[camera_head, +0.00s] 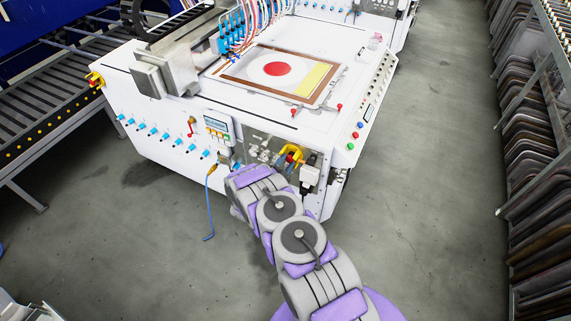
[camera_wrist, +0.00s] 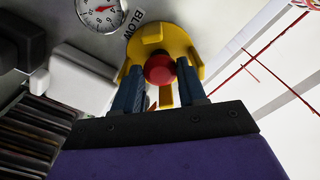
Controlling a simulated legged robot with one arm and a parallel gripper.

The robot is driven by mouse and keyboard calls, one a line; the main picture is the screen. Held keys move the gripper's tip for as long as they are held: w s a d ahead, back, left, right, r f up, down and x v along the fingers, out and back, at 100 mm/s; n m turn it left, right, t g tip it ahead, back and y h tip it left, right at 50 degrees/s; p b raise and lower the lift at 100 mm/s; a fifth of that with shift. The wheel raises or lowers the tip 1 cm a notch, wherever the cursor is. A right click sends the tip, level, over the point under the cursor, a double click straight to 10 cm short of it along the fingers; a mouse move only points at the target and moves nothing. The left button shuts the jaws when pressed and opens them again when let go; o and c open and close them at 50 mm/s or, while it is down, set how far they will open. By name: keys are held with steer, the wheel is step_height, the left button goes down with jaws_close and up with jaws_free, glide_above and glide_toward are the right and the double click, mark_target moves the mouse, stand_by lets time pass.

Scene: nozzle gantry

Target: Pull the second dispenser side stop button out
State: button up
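The side stop button (camera_wrist: 160,68) is a red round knob inside a yellow guard (camera_wrist: 155,36), on a grey panel. In the head view, the yellow guard (camera_head: 293,150) and a bit of red show on the machine's near front corner, just past my arm. My gripper (camera_wrist: 160,72) has its two dark blue fingers apart, one on each side of the red knob. The fingertips are very close to its sides; I cannot tell whether they touch it. Most of my gripper is hidden in the head view.
A round gauge (camera_wrist: 101,12) and a "BLOW" label (camera_wrist: 135,22) sit left of the guard. The white machine (camera_head: 165,115) carries another red-and-yellow button (camera_head: 95,78) at its far left corner. A blue cable (camera_head: 209,210) hangs below the front. The grey floor at right is clear.

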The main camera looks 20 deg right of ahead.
jaws_close()
steer(key=shift+s+a+p, duration=0.45)
steer(key=shift+a+p, duration=0.1)
steer(key=shift+p, duration=0.3)
steer(key=shift+d+f, duration=0.1)
steer(key=shift+f, duration=0.05)
steer(key=o, duration=0.5)
jaws_free()
steer(key=shift+a, duration=0.25)
